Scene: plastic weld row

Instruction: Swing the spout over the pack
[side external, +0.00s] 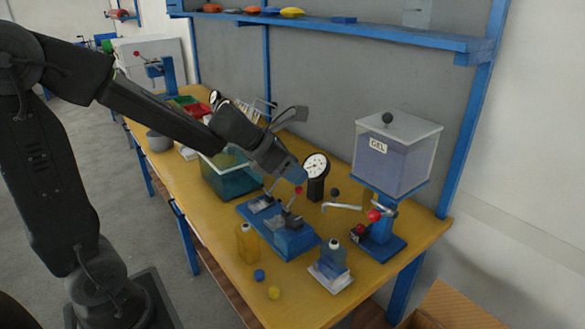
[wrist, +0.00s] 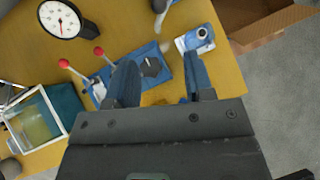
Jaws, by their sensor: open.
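The gel dispenser (side external: 395,155) is a clear tank labelled GEL on a blue stand at the right of the bench. Its bent silver spout (side external: 342,206) sticks out to the left. My gripper (side external: 285,184) is above the blue fixture, left of the spout. In the wrist view it (wrist: 163,75) is open and empty.
The blue fixture (side external: 290,240) has red-knobbed levers below my gripper. A dial gauge (side external: 316,168) stands behind it. A yellow bottle (side external: 247,243) and small blue and yellow caps are at the front. A teal-filled tank (side external: 225,172) is left. A cardboard box (side external: 455,308) is off the bench.

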